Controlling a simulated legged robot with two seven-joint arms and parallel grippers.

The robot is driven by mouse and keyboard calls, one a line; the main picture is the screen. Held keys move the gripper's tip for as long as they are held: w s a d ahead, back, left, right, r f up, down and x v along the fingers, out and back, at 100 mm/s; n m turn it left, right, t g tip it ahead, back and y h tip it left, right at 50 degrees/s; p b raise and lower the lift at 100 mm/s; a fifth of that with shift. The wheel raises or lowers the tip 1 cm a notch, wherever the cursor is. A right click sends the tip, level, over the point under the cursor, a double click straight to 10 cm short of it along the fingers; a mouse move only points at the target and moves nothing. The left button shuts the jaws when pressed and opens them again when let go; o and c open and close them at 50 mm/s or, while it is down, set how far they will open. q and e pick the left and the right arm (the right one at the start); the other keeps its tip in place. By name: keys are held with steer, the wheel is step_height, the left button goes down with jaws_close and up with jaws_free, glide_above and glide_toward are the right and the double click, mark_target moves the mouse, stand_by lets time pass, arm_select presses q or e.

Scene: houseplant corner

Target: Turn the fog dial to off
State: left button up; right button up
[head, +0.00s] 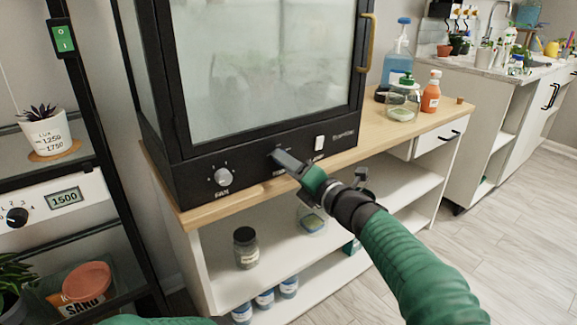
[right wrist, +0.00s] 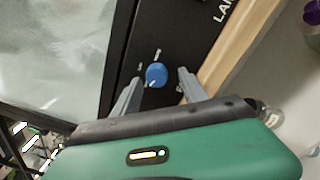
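A black cabinet (head: 250,165) with fogged glass stands on a wooden-topped bench. Its front panel carries a grey FAN dial (head: 222,177) at the left and a white lamp switch (head: 319,143) at the right. The right gripper's fingers stand open, one on each side of the blue dial, with gaps visible. The dial's small position labels are too blurred to read. My left gripper is out of view; only green arm shows at the bottom edge.
A brass door handle (head: 366,42) sticks out above the panel. A glass jar (head: 403,98), an orange bottle (head: 431,92) and a blue spray bottle (head: 398,55) stand to the right on the bench. A black shelf rack (head: 103,170) stands close at left.

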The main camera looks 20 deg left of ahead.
steer(key=shift+d+r, duration=0.1)
steer(key=p+v, duration=0.3)
steer(key=v, duration=1.3)
steer(key=shift+s+d+p, duration=0.2)
steer(key=shift+s+p, duration=0.05)
steer(key=shift+p, duration=0.15)
